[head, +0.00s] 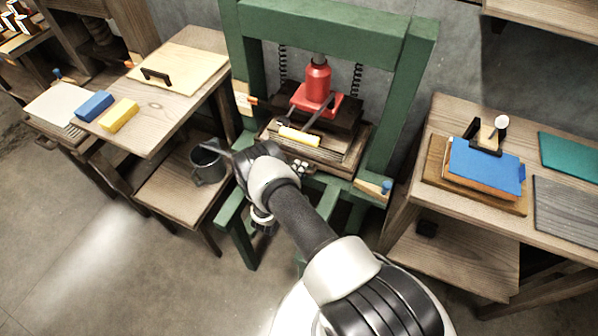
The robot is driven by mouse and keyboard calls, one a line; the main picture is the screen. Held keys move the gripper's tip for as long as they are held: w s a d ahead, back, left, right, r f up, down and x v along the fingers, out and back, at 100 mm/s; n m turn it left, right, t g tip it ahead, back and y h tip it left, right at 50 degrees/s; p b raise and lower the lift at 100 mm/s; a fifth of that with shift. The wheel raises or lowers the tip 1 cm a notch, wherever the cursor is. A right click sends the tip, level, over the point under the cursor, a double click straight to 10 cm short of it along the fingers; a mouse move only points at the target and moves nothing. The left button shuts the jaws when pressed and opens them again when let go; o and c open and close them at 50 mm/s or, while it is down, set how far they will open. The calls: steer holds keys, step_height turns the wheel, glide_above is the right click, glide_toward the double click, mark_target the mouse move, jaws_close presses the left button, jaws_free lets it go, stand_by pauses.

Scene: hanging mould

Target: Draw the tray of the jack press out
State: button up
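The jack press has a green frame (393,95) with a red jack (317,82) on a dark plate between two springs. Under the plate is a wooden tray (352,158), seated between the uprights. A yellow bar (299,137) shows at the front above the tray; I cannot tell if it is a handle. My arm reaches up from the bottom of the head view and bends in front of the press.
On the left, a wooden bench (160,105) carries a pale board with a black handle, plus blue and yellow blocks. On the right, a table (408,200) holds a blue-topped mould. Floor at lower left is clear.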

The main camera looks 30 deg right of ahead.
steer(key=shift+w+d, duration=0.25)
steer(key=shift+d, duration=0.05)
steer(key=shift+c, duration=0.3)
jaws_close()
